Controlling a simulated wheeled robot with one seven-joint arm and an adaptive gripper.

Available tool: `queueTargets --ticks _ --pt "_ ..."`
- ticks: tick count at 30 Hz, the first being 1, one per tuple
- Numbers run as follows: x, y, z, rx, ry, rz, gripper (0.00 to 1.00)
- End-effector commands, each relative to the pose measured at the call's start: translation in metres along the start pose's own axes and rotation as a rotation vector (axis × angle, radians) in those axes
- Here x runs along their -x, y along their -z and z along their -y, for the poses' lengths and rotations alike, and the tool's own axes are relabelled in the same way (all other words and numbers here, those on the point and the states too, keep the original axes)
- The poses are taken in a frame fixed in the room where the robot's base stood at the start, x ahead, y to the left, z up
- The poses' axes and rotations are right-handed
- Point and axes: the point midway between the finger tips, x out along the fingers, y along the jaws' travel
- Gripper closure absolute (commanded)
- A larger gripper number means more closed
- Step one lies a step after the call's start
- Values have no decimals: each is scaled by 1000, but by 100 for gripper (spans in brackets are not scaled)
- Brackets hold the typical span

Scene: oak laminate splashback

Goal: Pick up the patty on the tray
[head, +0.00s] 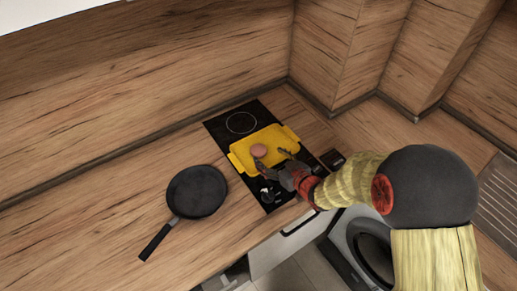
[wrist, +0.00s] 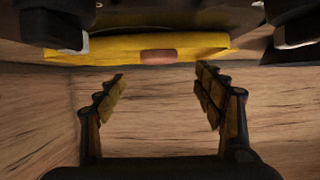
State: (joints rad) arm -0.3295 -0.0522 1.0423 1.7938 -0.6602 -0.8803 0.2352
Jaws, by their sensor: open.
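The patty (head: 259,151) is a small round reddish-brown disc lying on the yellow tray (head: 238,162), which rests on the black cooktop. In the wrist view the patty (wrist: 158,56) shows at the top centre, against the yellow tray (wrist: 100,56). My gripper (head: 271,160) reaches over the near edge of the tray in the head view, its fingers spread near the patty. In the wrist view my gripper (wrist: 160,78) is open with nothing between its fingers, and the patty lines up with the gap between them. How far the fingertips are from the patty is hard to tell.
A black frying pan (head: 197,192) stands on the wooden counter left of the cooktop (head: 222,129). Wooden walls rise behind the counter. The counter left of the pan is clear.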

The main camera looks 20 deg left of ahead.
Motion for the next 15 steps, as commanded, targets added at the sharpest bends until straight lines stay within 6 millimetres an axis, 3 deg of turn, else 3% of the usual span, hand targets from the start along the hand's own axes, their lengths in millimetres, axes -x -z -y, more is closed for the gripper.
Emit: queueTargets --ticks 15 --pt "-63 -3 0 0 -1 -1 31"
